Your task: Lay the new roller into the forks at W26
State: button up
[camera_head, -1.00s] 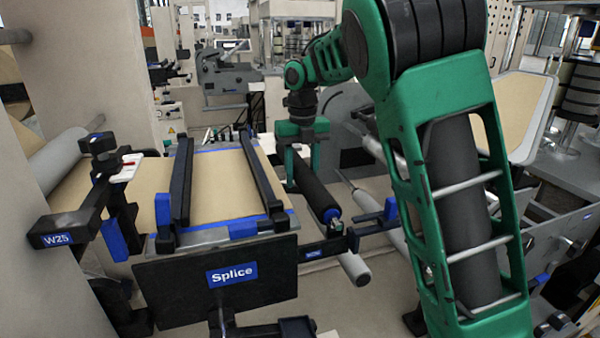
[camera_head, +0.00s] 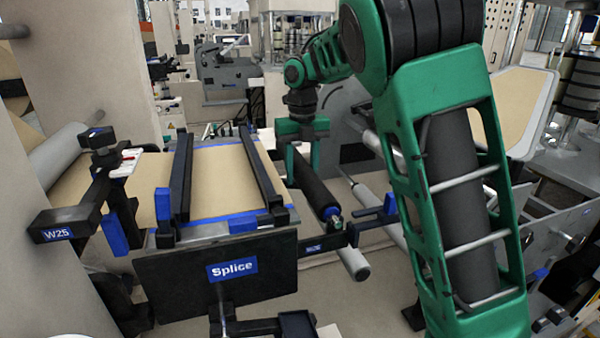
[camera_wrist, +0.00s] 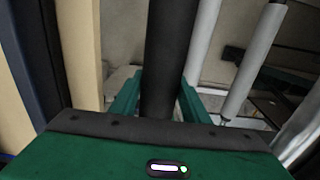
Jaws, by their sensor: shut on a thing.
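My gripper (camera_head: 302,155) is green and points down to the right of the splice table. It is shut on a dark roller (camera_head: 317,188) with a blue and metal near end. In the wrist view the roller (camera_wrist: 170,55) runs lengthwise between the two green fingers (camera_wrist: 158,98). Its near end shows close to a dark bracket (camera_head: 326,242) with a small blue label, too small to read, which may be the W26 fork. I cannot tell whether the roller touches the bracket. The far end is hidden behind my gripper.
The splice table (camera_head: 225,180) with two black bars stands to the left, with a "Splice" plate (camera_head: 170,290) in front. The W25 bracket (camera_head: 75,228) is at the far left. Grey rollers (camera_head: 354,263) lie below and right of the held roller; one also shows in the wrist view (camera_wrist: 252,62).

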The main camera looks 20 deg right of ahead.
jog(key=o, duration=1.6)
jog(key=shift+f, duration=0.1)
notch_tip(320, 180, up, 8)
jog(key=shift+w+d+r, duration=0.1)
jog(key=shift+w, duration=0.05)
jog(key=shift+r, duration=1.35)
